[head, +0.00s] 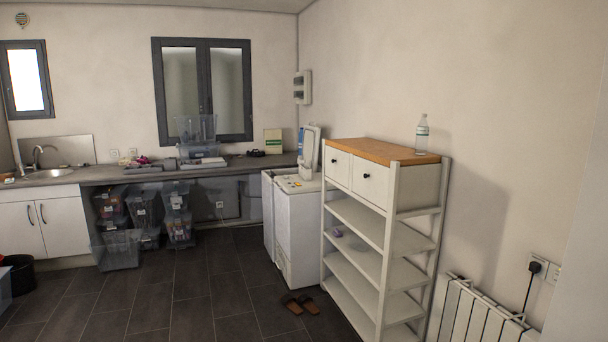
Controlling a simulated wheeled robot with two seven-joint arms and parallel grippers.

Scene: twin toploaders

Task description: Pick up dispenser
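I cannot pick out a dispenser for certain. A clear bottle with a pale label (422,136) stands upright on the wooden top of the white shelf unit (390,152). Neither of my grippers is in view.
A long counter (240,165) with a sink (50,173) runs along the back wall, with stacked clear bins (178,213) under it. Brown sandals (300,304) lie by the machines. A radiator (480,312) is at right. The dark tiled floor is clear in the middle.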

